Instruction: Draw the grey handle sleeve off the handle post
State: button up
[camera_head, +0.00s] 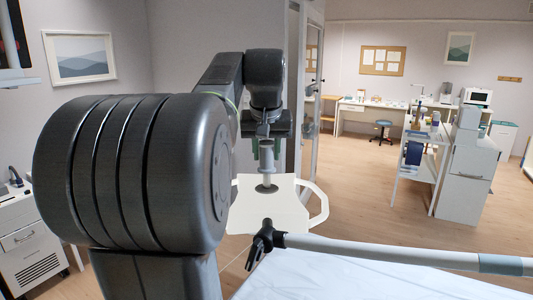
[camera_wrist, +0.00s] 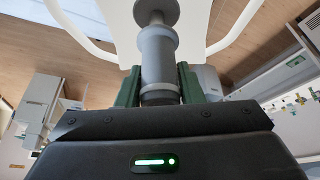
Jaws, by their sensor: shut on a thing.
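The grey handle sleeve (camera_wrist: 158,60) is a cylinder with a wider collar. In the wrist view it stands between the two green fingers of my gripper (camera_wrist: 160,82), which is shut on it. In the head view my gripper (camera_head: 266,148) reaches down over the sleeve (camera_head: 267,164) from above. The handle post (camera_wrist: 156,18) shows as a short, narrower grey piece at a round dark base (camera_head: 266,188) on a white panel (camera_head: 285,212). The sleeve is in line with the post. How far it covers the post is hidden.
A white looped rail (camera_head: 319,205) curves beside the panel. A grey bar with a black clamp (camera_head: 264,240) crosses in front, above a pale couch surface (camera_head: 350,275). A glass door (camera_head: 308,100) stands behind. Open wooden floor (camera_head: 365,190) lies to the right.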

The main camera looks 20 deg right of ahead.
jog(key=shift+w+r, duration=0.15)
jog(key=shift+r, duration=1.7)
jog(key=shift+r, duration=0.1)
jog(key=shift+r, duration=3.5)
